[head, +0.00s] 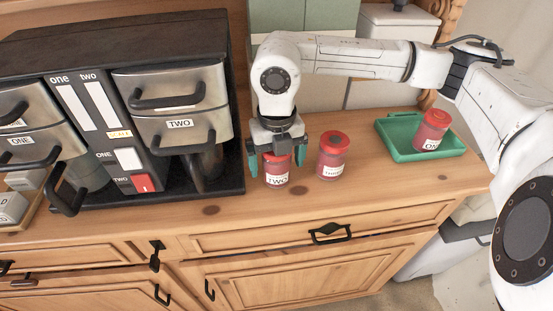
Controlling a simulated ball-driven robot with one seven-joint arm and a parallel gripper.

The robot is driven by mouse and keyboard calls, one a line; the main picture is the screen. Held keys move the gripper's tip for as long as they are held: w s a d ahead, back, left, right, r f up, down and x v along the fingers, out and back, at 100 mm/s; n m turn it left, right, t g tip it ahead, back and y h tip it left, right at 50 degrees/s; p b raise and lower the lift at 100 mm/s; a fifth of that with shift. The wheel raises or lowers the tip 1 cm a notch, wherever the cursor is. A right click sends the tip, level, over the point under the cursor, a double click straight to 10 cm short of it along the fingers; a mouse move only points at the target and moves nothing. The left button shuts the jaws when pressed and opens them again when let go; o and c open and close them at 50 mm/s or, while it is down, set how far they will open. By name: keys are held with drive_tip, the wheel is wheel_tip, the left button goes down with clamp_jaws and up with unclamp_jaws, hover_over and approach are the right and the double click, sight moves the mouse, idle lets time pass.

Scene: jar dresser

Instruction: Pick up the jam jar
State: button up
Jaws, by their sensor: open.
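Three red jars with white labels show in the head view. One jar labelled TWO (276,173) stands on the wooden dresser top, directly under my gripper (276,162). My gripper points down and its green fingers are open, one on each side of this jar. Its lid is hidden by the gripper. A second jar (331,160) with a red lid stands just to the right; its label looks like THREE. A third jar labelled ONE (431,131) stands on a green tray (395,140) at the right. I see no label that reads jam.
A black coffee machine (125,50) with steel drawers stands close to the left of my gripper. The dresser top (340,195) is clear in front of the jars. Below are drawers with black handles (330,233). A white bin (430,252) stands at the lower right.

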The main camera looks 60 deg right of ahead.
drive_tip(key=shift+c, duration=0.2)
drive_tip(key=c, duration=1.4)
